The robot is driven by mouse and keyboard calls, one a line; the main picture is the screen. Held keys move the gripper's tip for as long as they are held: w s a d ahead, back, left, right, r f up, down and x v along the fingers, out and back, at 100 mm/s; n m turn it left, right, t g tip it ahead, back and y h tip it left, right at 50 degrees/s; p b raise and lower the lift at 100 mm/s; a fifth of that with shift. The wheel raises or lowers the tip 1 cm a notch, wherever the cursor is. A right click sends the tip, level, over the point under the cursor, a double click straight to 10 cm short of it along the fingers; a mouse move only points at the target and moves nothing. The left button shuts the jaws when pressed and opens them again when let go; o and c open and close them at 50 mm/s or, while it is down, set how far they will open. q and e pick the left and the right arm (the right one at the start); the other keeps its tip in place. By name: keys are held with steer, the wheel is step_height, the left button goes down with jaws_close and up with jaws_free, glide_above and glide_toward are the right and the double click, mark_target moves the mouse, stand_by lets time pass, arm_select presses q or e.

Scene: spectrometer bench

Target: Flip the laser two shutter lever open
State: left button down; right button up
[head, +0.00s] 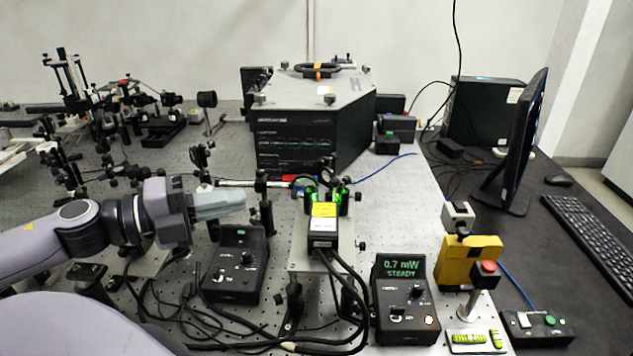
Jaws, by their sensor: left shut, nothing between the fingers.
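My left gripper (243,201) comes in from the left, shut and empty, its fingers pointing right over the bench. It appears to be above and behind a black control box (236,268), with a dark post (264,205) just past its tips. A black laser head (322,240) with a yellow label stands to the right, green light glowing at its far end. I cannot tell which laser is number two, and no shutter lever can be made out clearly. A black meter (404,300) at the front reads 0.7 mW STEADY. My right gripper is out of view.
Thick black cables (345,285) loop from the laser head across the front. A large black housing (300,140) stands behind. A yellow block (470,262) and a red button on a post (484,278) stand right of the meter. Optics mounts crowd the left back.

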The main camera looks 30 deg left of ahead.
arm_select(q)
glide_toward(312, 205)
steer(key=shift+w+d+r, duration=1.7)
steer(key=shift+w+r, duration=0.15)
steer(key=shift+w, duration=0.6)
steer(key=shift+w+d+f+b, duration=0.25)
steer(key=shift+w+b, duration=0.15)
steer(key=shift+b, duration=0.5)
steer(key=shift+w+d+b, duration=0.3)
steer(key=shift+w+b, duration=0.25)
steer(key=shift+b, duration=0.3)
steer(key=shift+w+d+r, duration=0.1)
steer(key=shift+w+r, duration=0.1)
steer(key=shift+x, duration=0.8)
steer(key=shift+f, duration=0.1)
